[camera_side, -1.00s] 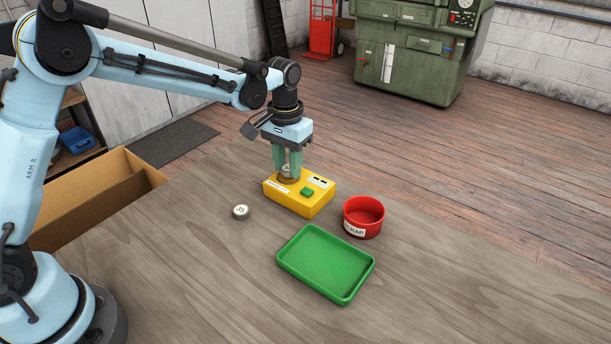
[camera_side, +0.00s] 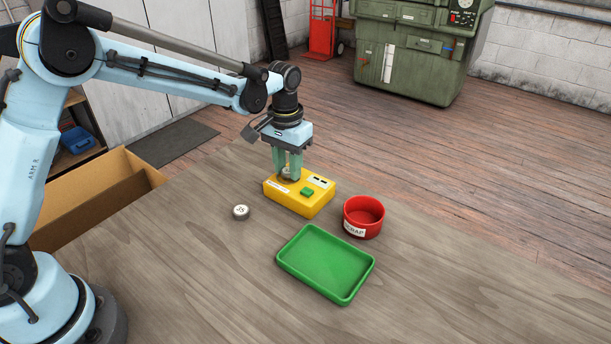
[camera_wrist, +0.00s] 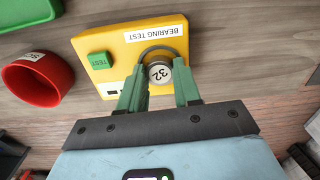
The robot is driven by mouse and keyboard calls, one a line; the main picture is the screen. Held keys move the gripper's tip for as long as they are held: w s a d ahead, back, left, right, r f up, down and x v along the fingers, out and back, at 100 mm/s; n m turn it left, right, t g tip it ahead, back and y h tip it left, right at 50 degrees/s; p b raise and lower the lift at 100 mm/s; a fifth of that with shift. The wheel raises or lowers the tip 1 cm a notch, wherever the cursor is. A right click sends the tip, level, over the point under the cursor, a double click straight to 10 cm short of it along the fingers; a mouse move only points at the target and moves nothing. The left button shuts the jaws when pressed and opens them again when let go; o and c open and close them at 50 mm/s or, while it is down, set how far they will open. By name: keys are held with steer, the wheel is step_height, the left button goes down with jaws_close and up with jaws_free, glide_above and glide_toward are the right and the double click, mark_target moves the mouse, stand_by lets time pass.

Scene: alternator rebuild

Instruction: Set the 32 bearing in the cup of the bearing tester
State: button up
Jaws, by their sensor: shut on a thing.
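The yellow bearing tester (camera_side: 312,206) stands on the bench, and its "BEARING TEST" label and green TEST button show in the wrist view (camera_wrist: 112,45). The round, pale bearing marked 32 (camera_wrist: 160,73) is between the green fingers of my gripper (camera_wrist: 160,90), which are shut on it. A dark ring, the cup (camera_wrist: 158,49), shows around and behind the bearing. The bearing is at the cup; whether it rests on the bottom I cannot tell. In the side view my gripper (camera_side: 288,170) points down over the tester's left end, and its fingers mostly hide the bearing.
A round part marked JS (camera_side: 241,212) lies left of the tester. A red SCRAP bowl (camera_side: 362,230) stands right of it. An empty green tray (camera_side: 290,268) lies in front. A cardboard box (camera_side: 95,212) is at the left. The bench's front is clear.

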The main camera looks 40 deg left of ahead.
steer(key=shift+f, duration=0.1)
steer(key=o, duration=1.1)
steer(key=shift+r, duration=4.05)
